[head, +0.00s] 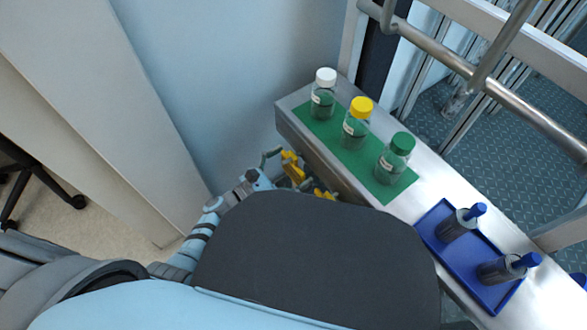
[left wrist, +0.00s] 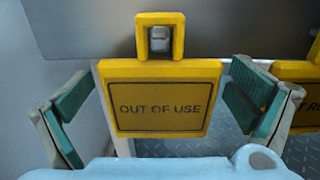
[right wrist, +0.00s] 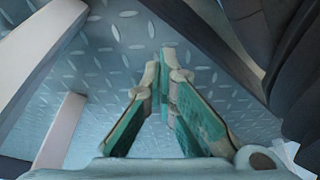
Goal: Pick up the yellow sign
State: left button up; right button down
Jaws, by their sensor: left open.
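A yellow sign (left wrist: 160,98) reading "OUT OF USE" hangs by its square loop on a metal peg, centred in the left wrist view. Its yellow edge (head: 291,161) shows in the head view at the bench's near side. My left gripper (left wrist: 162,85) is open, one finger to each side of the sign, with gaps between fingers and sign. In the head view the left gripper (head: 284,172) is partly hidden by my own body. A second yellow sign (left wrist: 299,72) is cut off at the right. My right gripper (right wrist: 163,72) is empty, its fingertips together.
The metal bench (head: 432,192) carries a green mat (head: 318,127) with white-capped (head: 323,94), yellow-capped (head: 357,122) and green-capped (head: 394,159) bottles. A blue tray (head: 459,261) holds two dark, blue-topped vessels. Metal rails (head: 440,55) run behind. A pale wall panel (head: 95,95) stands left.

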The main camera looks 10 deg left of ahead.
pick_arm(q)
jog(key=c, duration=1.1)
